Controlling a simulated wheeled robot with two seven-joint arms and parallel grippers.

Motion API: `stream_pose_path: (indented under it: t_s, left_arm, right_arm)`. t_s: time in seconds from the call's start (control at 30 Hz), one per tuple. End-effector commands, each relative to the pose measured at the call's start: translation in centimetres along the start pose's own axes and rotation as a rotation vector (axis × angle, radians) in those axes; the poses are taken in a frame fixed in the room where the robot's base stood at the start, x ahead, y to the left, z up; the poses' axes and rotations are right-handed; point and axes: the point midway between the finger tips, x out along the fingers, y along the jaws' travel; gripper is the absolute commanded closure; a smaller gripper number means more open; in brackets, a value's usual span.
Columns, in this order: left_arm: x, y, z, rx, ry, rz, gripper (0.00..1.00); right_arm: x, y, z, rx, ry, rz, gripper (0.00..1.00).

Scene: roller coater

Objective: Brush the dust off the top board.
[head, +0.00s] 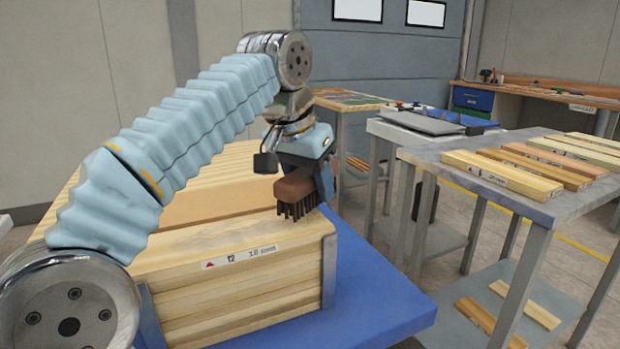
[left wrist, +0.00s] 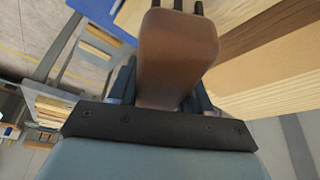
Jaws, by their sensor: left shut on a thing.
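My left gripper (head: 322,182) is shut on a brush with a brown wooden body (head: 294,188) and dark bristles. The bristles point down at the right end of the top board (head: 200,248) of a board stack; I cannot tell whether they touch it. A greyish dust patch shows on that board, left of the brush. In the left wrist view the brush body (left wrist: 176,60) sits between the fingers, with the pale boards (left wrist: 265,45) beyond it. My left arm hides part of the stack. My right gripper is not in view.
The stack stands on a blue platform (head: 385,300), with grey metal posts (head: 329,275) at its sides. At right, a grey table (head: 440,157) holds several short boards, with more on its lower shelf. A workbench (head: 540,90) stands at the back right.

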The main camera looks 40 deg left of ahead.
Motion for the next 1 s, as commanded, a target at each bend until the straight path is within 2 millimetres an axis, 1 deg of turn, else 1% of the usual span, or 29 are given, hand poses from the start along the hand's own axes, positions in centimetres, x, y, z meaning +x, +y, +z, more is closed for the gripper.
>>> stream_pose_path:
  t_s: [0.5, 1.0]
  left_arm:
    - [-0.04, 0.00, -0.01, 0.000, 0.000, 0.000, 0.90]
    - [0.81, 0.00, 0.34, 0.000, 0.000, 0.000, 0.90]
  right_arm:
    - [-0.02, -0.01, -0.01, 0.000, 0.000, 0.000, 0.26]
    - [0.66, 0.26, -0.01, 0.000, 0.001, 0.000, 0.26]
